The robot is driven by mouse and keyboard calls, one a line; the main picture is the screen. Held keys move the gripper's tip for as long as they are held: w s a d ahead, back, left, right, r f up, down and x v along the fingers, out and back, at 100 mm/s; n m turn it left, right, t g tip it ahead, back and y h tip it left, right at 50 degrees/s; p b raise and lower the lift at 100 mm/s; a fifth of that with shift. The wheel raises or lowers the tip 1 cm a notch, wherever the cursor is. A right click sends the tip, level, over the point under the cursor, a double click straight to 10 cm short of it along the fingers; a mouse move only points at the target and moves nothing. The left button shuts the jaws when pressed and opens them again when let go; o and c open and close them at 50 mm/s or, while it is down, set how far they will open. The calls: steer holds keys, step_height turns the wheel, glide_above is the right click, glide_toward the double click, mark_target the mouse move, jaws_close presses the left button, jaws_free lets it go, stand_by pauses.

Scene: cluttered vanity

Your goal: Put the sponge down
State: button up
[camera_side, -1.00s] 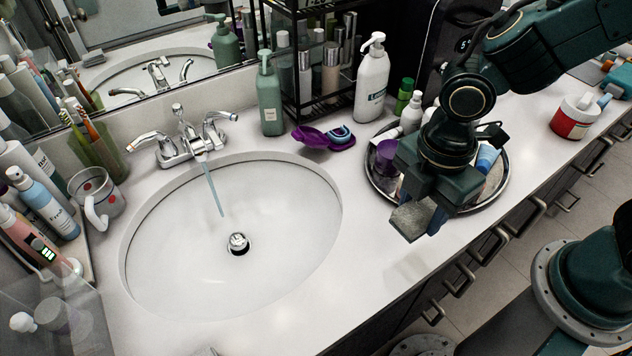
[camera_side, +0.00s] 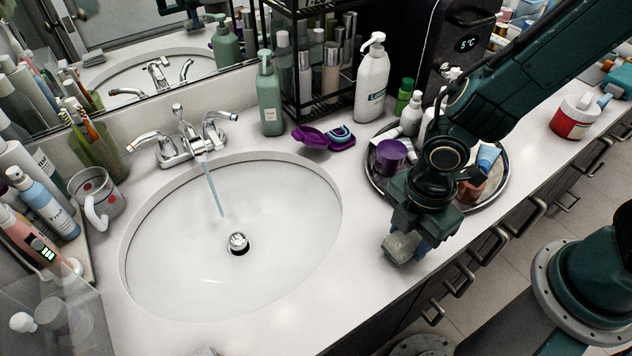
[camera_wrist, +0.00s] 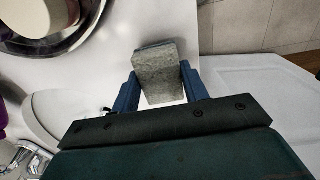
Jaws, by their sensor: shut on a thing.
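The sponge (camera_side: 400,248) is a grey, rough block. It also shows in the wrist view (camera_wrist: 158,72), between the two blue fingers. My gripper (camera_side: 409,250) is shut on it, to the right of the sink and in front of the round tray. In the wrist view my gripper (camera_wrist: 160,90) has a finger on each side of the sponge. The sponge is low over the white counter (camera_side: 350,285) near its front edge. I cannot tell whether its underside touches the counter.
The sink basin (camera_side: 180,270) with running water lies to the left. The round metal tray (camera_side: 503,185) holds a purple jar (camera_side: 391,156) and several bottles behind my gripper. A purple case (camera_side: 311,137) lies behind the sink. The counter's front edge with drawer handles (camera_side: 460,283) is close on the right.

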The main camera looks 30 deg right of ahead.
mark_target(410, 237)
steer(key=shift+f, duration=0.8)
steer(key=shift+f, duration=0.15)
steer(key=o, duration=1)
steer(key=shift+o, duration=0.2)
step_height(410, 237, up, 12)
stand_by(0.4)
